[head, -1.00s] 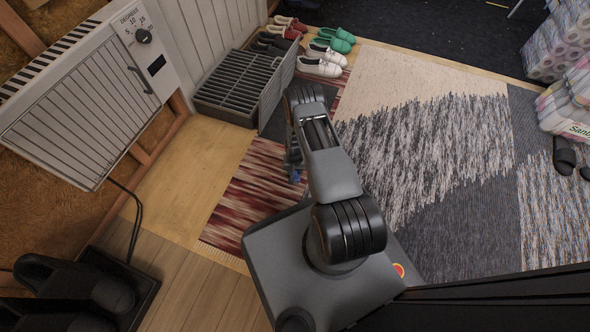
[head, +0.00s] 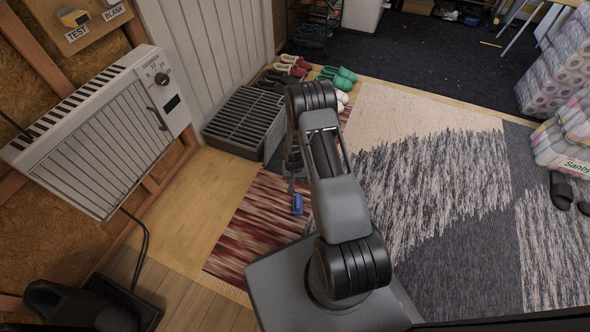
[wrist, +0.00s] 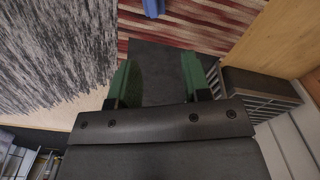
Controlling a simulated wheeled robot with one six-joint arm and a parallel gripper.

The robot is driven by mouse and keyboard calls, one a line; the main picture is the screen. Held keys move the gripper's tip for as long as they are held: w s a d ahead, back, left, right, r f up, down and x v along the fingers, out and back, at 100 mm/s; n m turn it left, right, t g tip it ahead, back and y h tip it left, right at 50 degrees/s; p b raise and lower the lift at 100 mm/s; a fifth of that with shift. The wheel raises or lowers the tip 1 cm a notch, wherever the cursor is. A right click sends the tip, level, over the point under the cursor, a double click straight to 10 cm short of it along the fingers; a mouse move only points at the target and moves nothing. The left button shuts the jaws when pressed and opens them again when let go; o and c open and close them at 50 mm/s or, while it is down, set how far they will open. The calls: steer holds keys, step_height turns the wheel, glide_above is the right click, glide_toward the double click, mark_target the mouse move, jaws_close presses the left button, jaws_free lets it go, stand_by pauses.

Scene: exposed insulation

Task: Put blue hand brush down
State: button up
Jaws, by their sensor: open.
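The blue hand brush (head: 297,204) appears to lie on the red striped rug (head: 254,226), just below my arm in the head view. In the wrist view, part of the blue brush (wrist: 153,8) shows at the top edge, beyond my fingertips. My gripper (wrist: 155,75) is open, with its two green-lined fingers apart and nothing between them. The brush is apart from the fingers. In the head view my gripper is mostly hidden behind the arm.
A dark grated shoe rack (head: 238,122) stands left of my arm, with several pairs of shoes (head: 338,76) behind. A white heater (head: 105,130) hangs on the left wall. Wrapped paper rolls (head: 560,65) are stacked at right.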

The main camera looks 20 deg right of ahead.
steer(key=s+a+r+n+t, duration=0.1)
steer(key=s+a+r, duration=0.1)
steer(key=r, duration=1.1)
steer(key=s+a+r+n, duration=0.1)
steer(key=a+r, duration=0.2)
steer(key=r, duration=1.1)
steer(key=s+a+r+n+t, duration=0.1)
steer(key=s+a+r+n, duration=0.1)
steer(key=s+r, duration=0.9)
steer(key=s+a, duration=0.1)
steer(key=s, duration=0.2)
steer(key=shift+s+a+r+n, duration=0.2)
steer(key=shift+a+r+n, duration=0.05)
steer(key=shift+a+n, duration=0.05)
steer(key=shift+r, duration=0.15)
